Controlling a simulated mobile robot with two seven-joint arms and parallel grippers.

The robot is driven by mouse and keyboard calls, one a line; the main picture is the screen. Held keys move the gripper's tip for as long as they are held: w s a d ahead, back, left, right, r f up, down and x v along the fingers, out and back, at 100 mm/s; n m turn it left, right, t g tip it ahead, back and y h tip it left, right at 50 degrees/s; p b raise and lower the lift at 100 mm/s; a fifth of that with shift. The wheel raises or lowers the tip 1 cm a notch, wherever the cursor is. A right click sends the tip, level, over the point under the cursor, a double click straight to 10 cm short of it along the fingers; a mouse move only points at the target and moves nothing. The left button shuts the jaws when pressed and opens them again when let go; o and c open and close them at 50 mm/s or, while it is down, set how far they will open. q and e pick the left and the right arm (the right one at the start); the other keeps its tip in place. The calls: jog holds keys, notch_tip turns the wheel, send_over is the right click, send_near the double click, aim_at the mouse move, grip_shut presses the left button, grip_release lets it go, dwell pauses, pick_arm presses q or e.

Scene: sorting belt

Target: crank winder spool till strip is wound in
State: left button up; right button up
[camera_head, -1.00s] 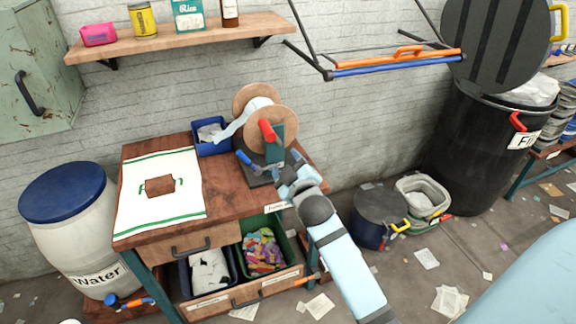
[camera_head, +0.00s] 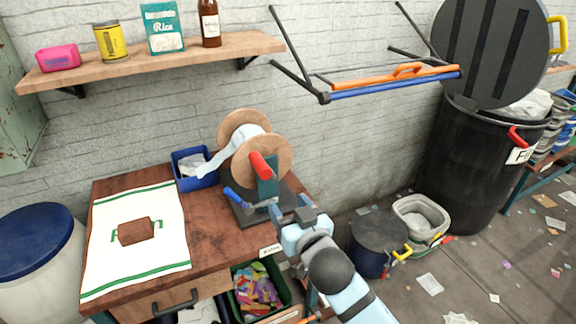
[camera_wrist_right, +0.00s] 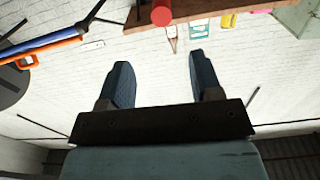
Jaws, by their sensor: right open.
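The winder spool (camera_head: 279,150) has two wooden discs and stands on a dark base (camera_head: 249,213) on the workbench, with a teal post (camera_head: 268,180). A red crank handle (camera_head: 260,163) sticks out from its near disc. A pale strip (camera_head: 222,153) runs from the spool down to the left, into a blue bin (camera_head: 186,179). My right gripper (camera_head: 288,211) is open and empty, in front of and below the handle, apart from it. The right wrist view shows both dark fingers spread, with the red handle (camera_wrist_right: 161,13) beyond them at the top. My left gripper is not in view.
The wooden bench (camera_head: 213,240) holds a white cloth (camera_head: 170,235) with a brown block (camera_head: 136,231). A shelf (camera_head: 150,62) hangs above. A bin of colourful scraps (camera_head: 258,290) sits under the bench. A black barrel (camera_head: 480,160) and small buckets stand to the right.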

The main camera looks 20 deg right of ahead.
aim_at(269, 178)
jog(key=w, duration=0.4)
jog(key=w+p, duration=0.1)
jog(key=w, duration=0.3)
jog(key=w+p, duration=0.1)
jog(key=w, duration=0.4)
jog(key=shift+w+a, duration=0.1)
jog(key=shift+a, duration=0.2)
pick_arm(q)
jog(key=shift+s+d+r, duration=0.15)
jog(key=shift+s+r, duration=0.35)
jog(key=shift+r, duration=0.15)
pick_arm(e)
grip_shut()
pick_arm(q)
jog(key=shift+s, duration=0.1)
pick_arm(e)
jog(key=shift+r, duration=0.1)
